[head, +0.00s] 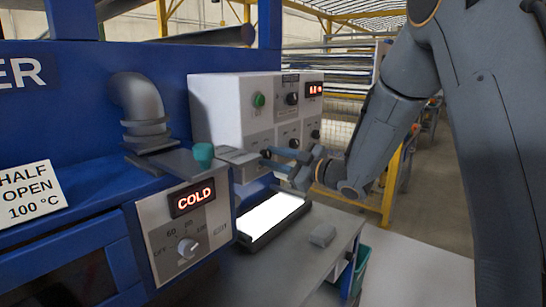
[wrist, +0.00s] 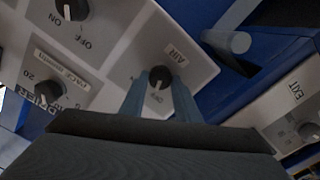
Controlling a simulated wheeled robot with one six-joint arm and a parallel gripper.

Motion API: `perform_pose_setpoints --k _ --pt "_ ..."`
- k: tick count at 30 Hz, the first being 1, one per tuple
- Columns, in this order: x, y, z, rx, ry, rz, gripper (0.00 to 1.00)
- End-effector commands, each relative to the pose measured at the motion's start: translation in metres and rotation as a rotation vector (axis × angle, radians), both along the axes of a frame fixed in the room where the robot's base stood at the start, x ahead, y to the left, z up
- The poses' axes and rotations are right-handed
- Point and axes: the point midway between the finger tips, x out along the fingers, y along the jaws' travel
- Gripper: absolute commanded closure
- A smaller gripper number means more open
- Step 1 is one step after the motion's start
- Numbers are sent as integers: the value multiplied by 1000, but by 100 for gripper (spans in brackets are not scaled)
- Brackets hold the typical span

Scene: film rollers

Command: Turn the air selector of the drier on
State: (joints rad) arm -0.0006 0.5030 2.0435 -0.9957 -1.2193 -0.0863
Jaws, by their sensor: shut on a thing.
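The air selector (wrist: 160,77) is a small dark round knob on a pale panel in the wrist view. A label reading AIR is beside it, and the word OFF shows on its near side. The two fingers of my gripper (wrist: 158,88) reach the knob from either side and are shut on it. Which way its pointer faces is too dark to tell.
A COLD display (head: 193,198) and a dial (head: 187,248) are on the blue machine's front. A teal knob (head: 203,152) on a grey plate stands close left of my gripper. A grey pipe (head: 140,100) rises behind. A bright lit strip (head: 270,212) lies below.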

Motion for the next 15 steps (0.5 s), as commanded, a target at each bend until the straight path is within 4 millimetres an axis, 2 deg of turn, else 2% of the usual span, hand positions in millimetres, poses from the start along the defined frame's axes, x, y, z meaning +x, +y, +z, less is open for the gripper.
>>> perform_pose_setpoints --k 15 --pt "-1 -1 -1 291 381 1 93"
